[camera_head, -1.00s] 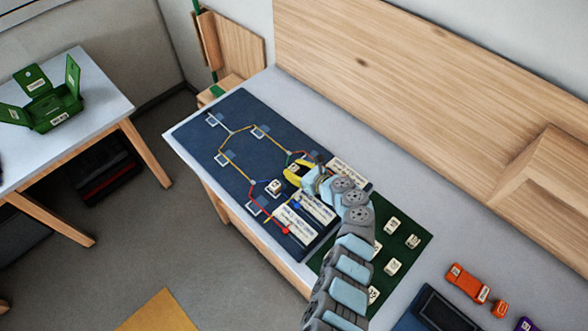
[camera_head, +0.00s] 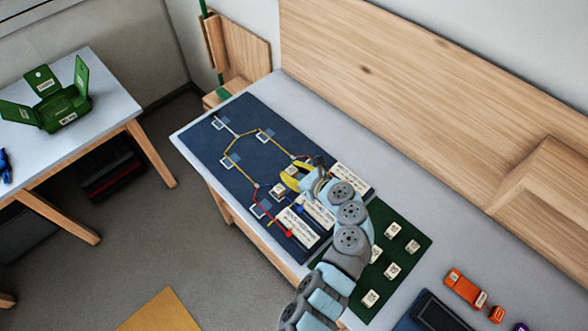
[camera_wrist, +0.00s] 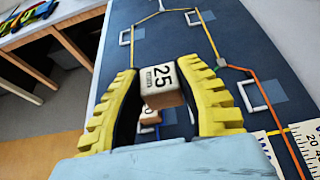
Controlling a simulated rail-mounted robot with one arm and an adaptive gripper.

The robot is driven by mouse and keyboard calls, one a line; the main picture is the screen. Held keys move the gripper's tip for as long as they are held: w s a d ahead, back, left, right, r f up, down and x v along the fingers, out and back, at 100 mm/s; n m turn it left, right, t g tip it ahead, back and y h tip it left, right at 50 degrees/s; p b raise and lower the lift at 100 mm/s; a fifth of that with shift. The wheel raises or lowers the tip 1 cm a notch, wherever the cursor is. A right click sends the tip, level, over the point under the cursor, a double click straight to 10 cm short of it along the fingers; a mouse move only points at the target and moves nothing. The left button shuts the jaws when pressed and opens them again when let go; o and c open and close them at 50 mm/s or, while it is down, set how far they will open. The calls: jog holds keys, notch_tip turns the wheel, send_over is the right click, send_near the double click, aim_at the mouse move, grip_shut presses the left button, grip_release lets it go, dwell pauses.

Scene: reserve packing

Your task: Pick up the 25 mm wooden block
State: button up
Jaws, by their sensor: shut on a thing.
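The small wooden block marked 25 (camera_wrist: 160,87) sits between the two yellow fingers of my gripper (camera_wrist: 165,80) in the wrist view. My gripper is shut on it, with the "25" face towards the wrist camera. In the head view my gripper (camera_head: 293,174) is over the dark blue board, and the held block (camera_head: 291,170) shows at its fingertips. A second pale block (camera_head: 278,190) stands on the board close by; in the wrist view it (camera_wrist: 150,115) is partly hidden behind the held block.
The dark blue board (camera_head: 205,142) has coloured lines and white square outlines. A green mat (camera_head: 407,258) with several labelled blocks lies to its right. An orange item (camera_head: 463,288) lies farther right. A green open box (camera_head: 52,112) stands on the left table.

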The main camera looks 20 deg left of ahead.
jog(key=s+r, duration=0.4)
jog(key=s, duration=0.5)
jog(key=shift+b, duration=0.4)
